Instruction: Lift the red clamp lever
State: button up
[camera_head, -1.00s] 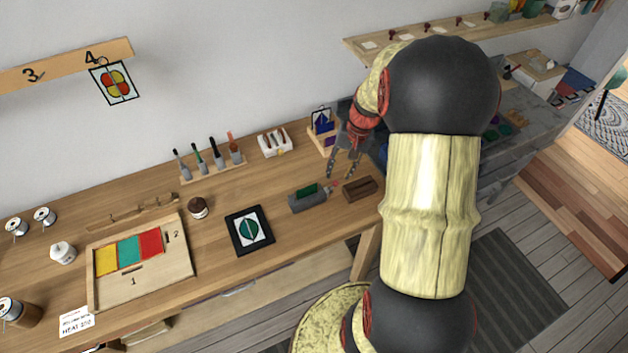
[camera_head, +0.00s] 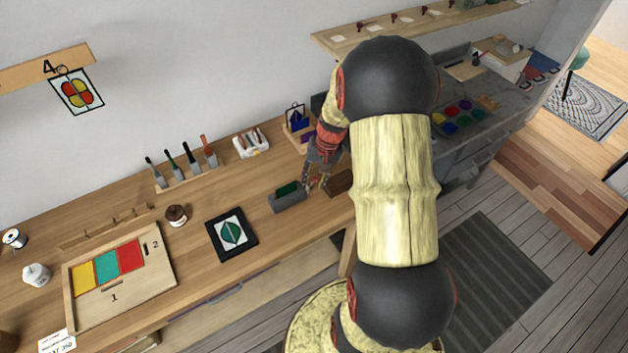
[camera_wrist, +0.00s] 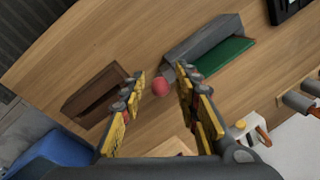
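The red clamp lever shows as a round red knob (camera_wrist: 161,87) in the wrist view, between my gripper's fingertips and a little beyond them. It sits beside the end of a grey clamp block (camera_wrist: 205,45) with a green piece (camera_wrist: 225,55) along it. My gripper (camera_wrist: 160,83) is open, its two yellow-padded fingers on either side of the knob; I cannot tell whether they touch it. In the head view my gripper (camera_head: 316,184) points down at the right end of the grey block (camera_head: 288,201), and the fingers largely hide the lever.
A brown wooden block (camera_wrist: 97,95) lies close to one finger; it also shows in the head view (camera_head: 340,183). A black-framed picture (camera_head: 232,234) lies left of the clamp. A tool rack (camera_head: 185,178) and a white holder (camera_head: 251,143) stand behind.

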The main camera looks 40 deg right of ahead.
jog(key=shift+c, duration=0.8)
grip_shut()
